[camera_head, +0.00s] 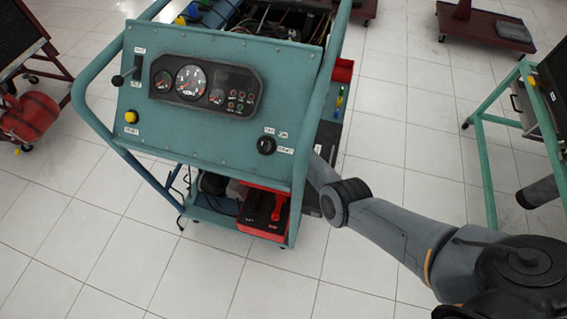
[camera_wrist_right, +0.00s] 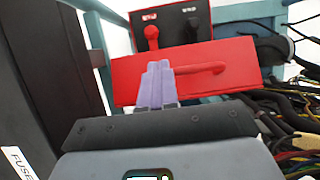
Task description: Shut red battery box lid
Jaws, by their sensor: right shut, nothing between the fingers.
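The red battery box (camera_head: 262,232) sits on the lower shelf of the teal engine trainer, below the gauge panel. Its black top part and a red handle (camera_head: 278,206) show there. In the right wrist view, a wide red panel of the box (camera_wrist_right: 225,54) with a red bar lies just beyond my fingers. A black face with a red knob and labels (camera_wrist_right: 185,22) stands behind it. I cannot tell the lid's exact angle. My right gripper (camera_wrist_right: 157,68) is shut and empty, its purple fingers overlapping the red panel; contact is unclear. In the head view the trainer hides it. My left gripper is out of view.
The trainer's gauge panel (camera_head: 205,105) and teal tube frame stand over the shelf, with my right forearm passing along their right side. Cables (camera_wrist_right: 290,115) lie right of the gripper, and a dark block (camera_wrist_right: 25,80) stands left. Tiled floor (camera_head: 350,260) is clear in front.

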